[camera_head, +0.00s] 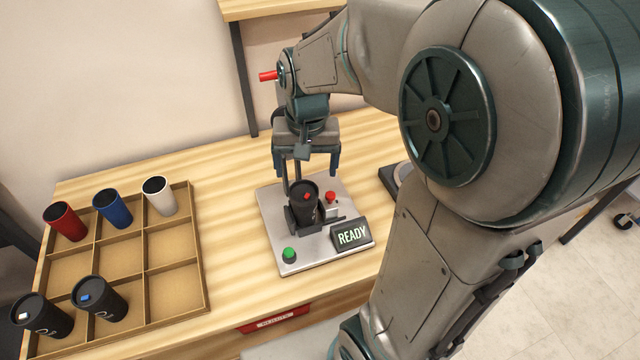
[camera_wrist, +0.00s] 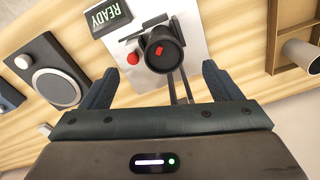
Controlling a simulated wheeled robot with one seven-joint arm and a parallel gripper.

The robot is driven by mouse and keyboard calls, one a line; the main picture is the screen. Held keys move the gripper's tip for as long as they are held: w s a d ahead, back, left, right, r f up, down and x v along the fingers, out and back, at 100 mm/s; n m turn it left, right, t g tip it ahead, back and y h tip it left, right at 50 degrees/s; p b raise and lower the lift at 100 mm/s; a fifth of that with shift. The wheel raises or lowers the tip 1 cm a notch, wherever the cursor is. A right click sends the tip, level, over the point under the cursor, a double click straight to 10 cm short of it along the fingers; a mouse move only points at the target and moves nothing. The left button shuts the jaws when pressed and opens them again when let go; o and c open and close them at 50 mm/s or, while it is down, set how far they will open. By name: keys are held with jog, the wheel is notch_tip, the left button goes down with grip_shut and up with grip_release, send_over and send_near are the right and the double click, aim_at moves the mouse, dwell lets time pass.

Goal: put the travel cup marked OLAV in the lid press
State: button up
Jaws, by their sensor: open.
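A black travel cup (camera_head: 305,207) with a red mark on its lid stands upright in the holder of the lid press (camera_head: 279,231). No name on this cup is readable. The press is a grey plate with a green button, a red button and a display reading READY. My gripper (camera_head: 306,168) is open just above and behind the cup, with its fingers apart and empty. In the wrist view the cup (camera_wrist: 162,52) appears beyond the open fingertips, roughly centred between them, and the press plate (camera_wrist: 200,50) lies under it.
A divided wooden tray (camera_head: 198,262) at the left holds a red cup (camera_head: 66,222), a blue cup (camera_head: 113,208), a white cup (camera_head: 160,197) and two black cups (camera_head: 42,315) (camera_head: 100,298). A dark device with a silver disc (camera_wrist: 55,88) stands beside the press.

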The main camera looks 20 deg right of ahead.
jog(key=s+r+n+t, duration=0.2)
jog(key=s+n, duration=0.1)
jog(key=s, duration=0.8)
jog(key=shift+r, duration=0.2)
